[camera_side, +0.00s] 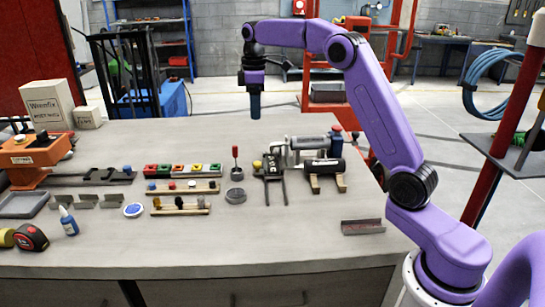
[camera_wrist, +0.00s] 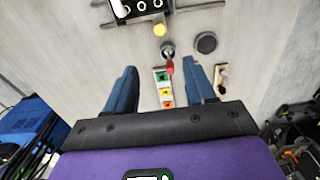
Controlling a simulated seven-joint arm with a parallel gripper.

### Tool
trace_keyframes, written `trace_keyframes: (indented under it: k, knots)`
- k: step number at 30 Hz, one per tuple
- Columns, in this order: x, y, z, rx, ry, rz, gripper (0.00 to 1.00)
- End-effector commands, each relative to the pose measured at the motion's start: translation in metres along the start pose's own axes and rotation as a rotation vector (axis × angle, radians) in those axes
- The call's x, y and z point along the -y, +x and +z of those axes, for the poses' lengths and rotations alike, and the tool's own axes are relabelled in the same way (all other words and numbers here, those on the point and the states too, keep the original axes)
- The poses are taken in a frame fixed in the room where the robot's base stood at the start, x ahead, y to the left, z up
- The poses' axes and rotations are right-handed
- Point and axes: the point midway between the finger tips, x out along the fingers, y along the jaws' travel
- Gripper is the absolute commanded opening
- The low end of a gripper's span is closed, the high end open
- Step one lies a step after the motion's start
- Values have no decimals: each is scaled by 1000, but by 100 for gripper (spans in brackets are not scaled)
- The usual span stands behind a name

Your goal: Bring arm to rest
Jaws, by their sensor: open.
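My purple arm reaches from the right across the workbench (camera_side: 300,245). My gripper (camera_side: 255,112) points down, high above the back part of the bench. In the wrist view my gripper (camera_wrist: 161,72) has its two blue fingers spread wide, with nothing held between them. Bench items show far below, past the fingertips. Among them is an upright red-handled tool (camera_side: 235,153), also in the wrist view (camera_wrist: 170,67).
The bench holds a row of coloured blocks (camera_side: 183,170), a black fixture (camera_side: 270,172), a cylinder on stands (camera_side: 322,167), an orange machine (camera_side: 35,155), boxes (camera_side: 50,105) and a tape measure (camera_side: 31,238). The front middle of the bench is clear. A red post (camera_side: 505,130) stands at right.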

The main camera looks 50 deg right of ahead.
Motion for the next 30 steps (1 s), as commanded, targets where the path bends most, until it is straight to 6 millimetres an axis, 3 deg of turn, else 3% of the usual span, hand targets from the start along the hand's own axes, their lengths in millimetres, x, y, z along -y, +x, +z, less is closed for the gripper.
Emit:
trace_keyframes:
  k: [5,11,17,23,30]
  knots:
    - [23,-1,-9,-1,-19,0,55]
    - [94,-1,-21,-5,-67,3,55]
    - [173,5,-14,-10,-113,4,55]
    - [245,16,15,-16,-160,4,55]
    - [318,36,73,-21,-217,1,55]
